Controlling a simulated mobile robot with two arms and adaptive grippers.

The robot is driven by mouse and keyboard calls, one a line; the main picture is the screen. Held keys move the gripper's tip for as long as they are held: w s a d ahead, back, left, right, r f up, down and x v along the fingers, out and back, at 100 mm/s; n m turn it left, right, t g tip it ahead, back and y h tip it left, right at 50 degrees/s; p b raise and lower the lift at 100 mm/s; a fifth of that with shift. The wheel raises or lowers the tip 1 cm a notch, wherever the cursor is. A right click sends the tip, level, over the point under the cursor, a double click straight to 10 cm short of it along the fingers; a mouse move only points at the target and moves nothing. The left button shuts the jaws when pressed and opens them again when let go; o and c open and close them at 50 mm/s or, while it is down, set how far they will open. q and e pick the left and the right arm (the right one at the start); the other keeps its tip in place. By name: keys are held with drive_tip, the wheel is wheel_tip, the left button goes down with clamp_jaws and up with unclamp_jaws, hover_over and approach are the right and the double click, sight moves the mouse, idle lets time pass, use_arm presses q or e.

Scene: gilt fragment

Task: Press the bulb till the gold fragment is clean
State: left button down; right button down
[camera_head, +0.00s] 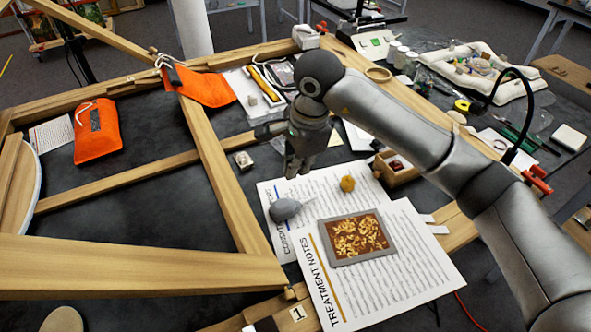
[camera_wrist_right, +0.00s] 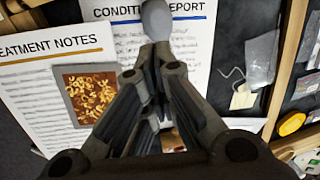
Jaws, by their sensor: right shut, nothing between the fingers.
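The grey bulb (camera_head: 284,209), with a thin pale tip pointing right, lies on the printed sheets. The gold fragment (camera_head: 357,236) lies to its right in a grey-edged frame on the Treatment Notes sheet; brown areas show between its gold patches. My right gripper (camera_head: 297,170) is shut and empty, pointing down above the sheets, behind the bulb. In the right wrist view, the bulb (camera_wrist_right: 157,19) shows just beyond the closed fingertips (camera_wrist_right: 155,52), and the fragment (camera_wrist_right: 92,96) is to the left. I cannot tell whether the fingertips touch the bulb. My left gripper is not in view.
A small yellow-brown sponge-like piece (camera_head: 347,183) sits behind the fragment. A wooden box (camera_head: 398,172) stands to its right. Wooden frame bars (camera_head: 215,165) run left of the sheets. An orange pouch (camera_head: 98,132) lies at far left.

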sight(291, 204)
drive_tip(key=f+p, duration=0.1)
drive_tip(key=f, duration=0.3)
drive_tip(key=w+a+f+p, duration=0.1)
drive_tip(key=f, duration=0.2)
drive_tip(key=f+p, duration=0.1)
drive_tip(key=f, duration=0.3)
drive_tip(key=shift+w+a+f+p, duration=0.2)
drive_tip(key=shift+w+f+p, duration=0.05)
drive_tip(key=shift+f+p, duration=0.05)
wheel_tip(291, 204, down, 2)
drive_tip(key=b, duration=0.3)
drive_tip(key=shift+f, duration=0.15)
drive_tip(key=shift+s, duration=0.1)
